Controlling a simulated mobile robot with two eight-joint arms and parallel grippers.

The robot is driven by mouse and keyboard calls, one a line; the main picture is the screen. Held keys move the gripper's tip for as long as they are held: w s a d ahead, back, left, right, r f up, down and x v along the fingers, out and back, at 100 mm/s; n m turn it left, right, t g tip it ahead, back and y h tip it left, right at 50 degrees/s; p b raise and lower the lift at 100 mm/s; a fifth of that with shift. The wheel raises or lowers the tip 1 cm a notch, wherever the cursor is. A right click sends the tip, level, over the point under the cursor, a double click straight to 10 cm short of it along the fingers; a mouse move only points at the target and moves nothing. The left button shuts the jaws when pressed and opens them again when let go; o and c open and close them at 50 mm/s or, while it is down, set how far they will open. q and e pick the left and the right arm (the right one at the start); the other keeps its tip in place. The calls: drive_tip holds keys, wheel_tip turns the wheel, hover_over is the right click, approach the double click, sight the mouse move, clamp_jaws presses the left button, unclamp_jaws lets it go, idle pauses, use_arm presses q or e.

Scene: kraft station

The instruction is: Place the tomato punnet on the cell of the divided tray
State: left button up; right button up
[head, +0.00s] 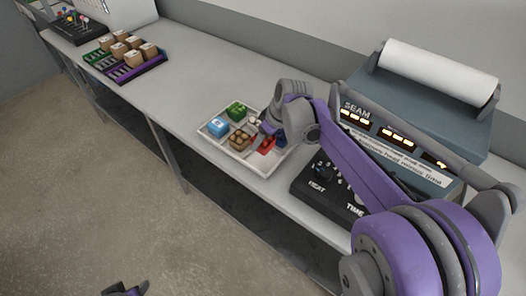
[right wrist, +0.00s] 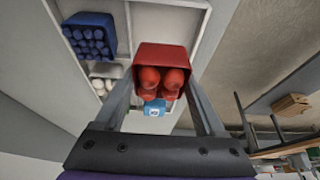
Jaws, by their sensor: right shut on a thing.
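The tomato punnet (right wrist: 162,58) is a red tub with several red tomatoes inside. My right gripper (right wrist: 160,85) is shut on it, one finger on each side. In the right wrist view the punnet appears in front of the white divided tray (right wrist: 198,35); I cannot tell whether it touches the tray. In the head view the red punnet (head: 266,147) shows at the right part of the divided tray (head: 216,138), partly hidden by my right wrist. My left gripper (head: 126,290) shows only in part at the bottom edge, its jaws unclear.
The tray also holds a green punnet (head: 236,109), a light blue box (head: 217,126), a brown punnet (head: 240,140) and a dark blue punnet (right wrist: 90,35). A dark control panel (head: 325,185) and a sealing machine (head: 420,110) stand to the right. Brown boxes (head: 133,42) stand far left.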

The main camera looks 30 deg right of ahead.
sight(263, 159)
drive_tip(key=shift+f, duration=2.9)
drive_tip(key=shift+f+b, duration=0.2)
drive_tip(key=shift+b, duration=0.1)
drive_tip(key=o, duration=1.1)
drive_tip(key=shift+r, duration=0.2)
